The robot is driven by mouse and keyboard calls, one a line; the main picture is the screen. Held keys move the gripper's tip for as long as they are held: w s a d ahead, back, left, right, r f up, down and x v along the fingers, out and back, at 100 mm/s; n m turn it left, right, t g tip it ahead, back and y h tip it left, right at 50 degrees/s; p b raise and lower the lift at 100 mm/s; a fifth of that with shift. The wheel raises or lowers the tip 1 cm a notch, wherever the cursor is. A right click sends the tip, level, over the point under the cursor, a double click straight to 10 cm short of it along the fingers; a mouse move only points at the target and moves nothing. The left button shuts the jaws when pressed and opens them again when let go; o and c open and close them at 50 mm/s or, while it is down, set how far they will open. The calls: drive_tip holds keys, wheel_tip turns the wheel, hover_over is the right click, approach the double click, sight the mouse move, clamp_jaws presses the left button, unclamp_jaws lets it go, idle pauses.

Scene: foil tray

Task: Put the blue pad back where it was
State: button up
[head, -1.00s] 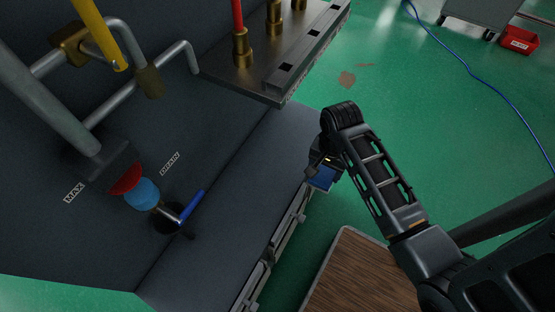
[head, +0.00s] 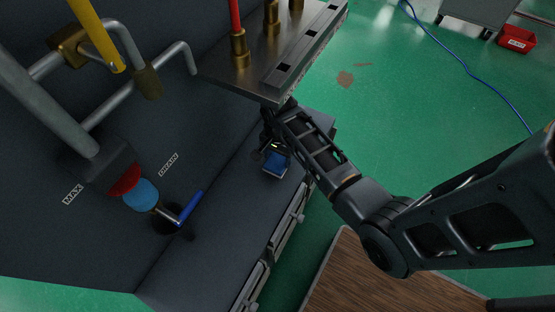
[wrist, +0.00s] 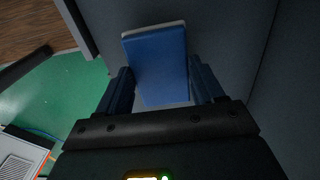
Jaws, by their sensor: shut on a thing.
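The blue pad (wrist: 158,62) is a flat rectangular block with a pale edge. In the wrist view my gripper (wrist: 160,88) is shut on it, with one finger along each side. In the head view the pad (head: 276,163) hangs below my gripper (head: 272,152), over the grey ledge (head: 235,225) of the machine. I cannot tell whether the pad touches the ledge. My gripper's fingers are small and partly dark in the head view.
A steel shelf (head: 225,72) with upright pins sticks out just above my arm. A blue-handled drain valve (head: 190,208) stands to the left. A wooden top (head: 350,285) lies at the lower right. Green floor (head: 430,120) is open on the right.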

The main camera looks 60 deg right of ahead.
sight(277, 159)
drive_tip(key=shift+w+f, duration=0.2)
drive_tip(key=shift+f, duration=1.3)
drive_tip(key=o, duration=1.1)
wheel_tip(277, 159, up, 8)
drive_tip(key=shift+f+p, duration=0.2)
drive_tip(key=shift+p, duration=0.15)
drive_tip(key=s+a+f+n+t, duration=0.1)
drive_tip(key=s+a+n, duration=0.1)
drive_tip(key=s+a, duration=0.1)
drive_tip(key=s+a+f+n+t+h, duration=0.1)
drive_tip(key=s+a, duration=0.1)
drive_tip(key=shift+s+a+f+n+t, duration=0.15)
drive_tip(key=shift+f+n+t, duration=0.15)
drive_tip(key=s+a+r+n+t, duration=0.8)
drive_tip(key=s+a+r+n, duration=0.15)
drive_tip(key=s+r, duration=0.4)
drive_tip(key=s+a+r+n+t, duration=0.1)
drive_tip(key=r, duration=0.4)
drive_tip(key=s+a+r+n+t, duration=0.1)
drive_tip(key=s+r+n+t, duration=0.1)
drive_tip(key=r, duration=0.4)
drive_tip(key=s+a+r+n+t+y, duration=0.1)
drive_tip(key=r, duration=0.5)
drive_tip(key=shift+s+a+n, duration=0.25)
drive_tip(key=shift+s+a, duration=0.1)
drive_tip(key=shift+s, duration=0.05)
